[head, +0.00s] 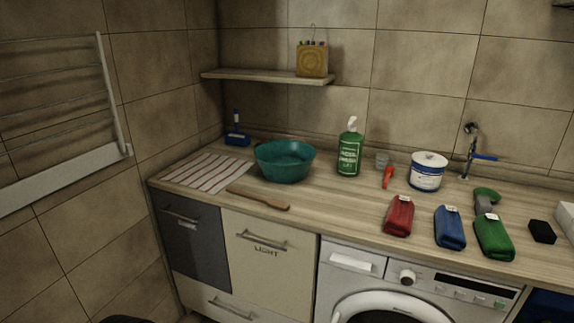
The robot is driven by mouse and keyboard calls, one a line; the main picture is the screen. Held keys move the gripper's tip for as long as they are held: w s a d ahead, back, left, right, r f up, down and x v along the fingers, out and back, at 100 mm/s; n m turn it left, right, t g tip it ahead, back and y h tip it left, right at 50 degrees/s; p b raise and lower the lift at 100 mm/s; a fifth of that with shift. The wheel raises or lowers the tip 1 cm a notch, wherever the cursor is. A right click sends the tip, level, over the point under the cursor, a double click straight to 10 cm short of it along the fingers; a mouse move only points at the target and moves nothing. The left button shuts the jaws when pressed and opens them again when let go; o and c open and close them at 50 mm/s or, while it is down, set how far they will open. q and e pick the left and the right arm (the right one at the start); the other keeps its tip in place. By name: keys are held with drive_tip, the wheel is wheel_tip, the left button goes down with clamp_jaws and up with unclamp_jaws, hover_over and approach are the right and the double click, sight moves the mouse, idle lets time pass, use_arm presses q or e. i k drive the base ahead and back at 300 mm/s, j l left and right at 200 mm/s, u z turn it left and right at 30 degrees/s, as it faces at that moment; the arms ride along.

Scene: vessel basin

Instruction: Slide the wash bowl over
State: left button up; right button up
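A teal wash bowl (285,161) stands upright on the wooden counter (330,205), left of the middle. It is open at the top and looks empty. A striped cloth (208,173) lies flat just to its left, and a wooden brush or paddle (259,198) lies in front of it. Neither of my grippers shows in the head view. A dark shape at the bottom left edge is too cut off to name.
A green bottle (349,150) stands right of the bowl, with a white-blue tub (427,171) beyond. Red (399,216), blue (449,228) and green (493,237) packages lie at the front right. A blue-handled brush (237,136) stands behind the cloth. A shelf (265,76) hangs above.

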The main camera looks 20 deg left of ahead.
sight(285, 161)
drive_tip(key=i+j+z, duration=0.15)
drive_tip(key=j+z, duration=0.7)
drive_tip(key=z, duration=0.15)
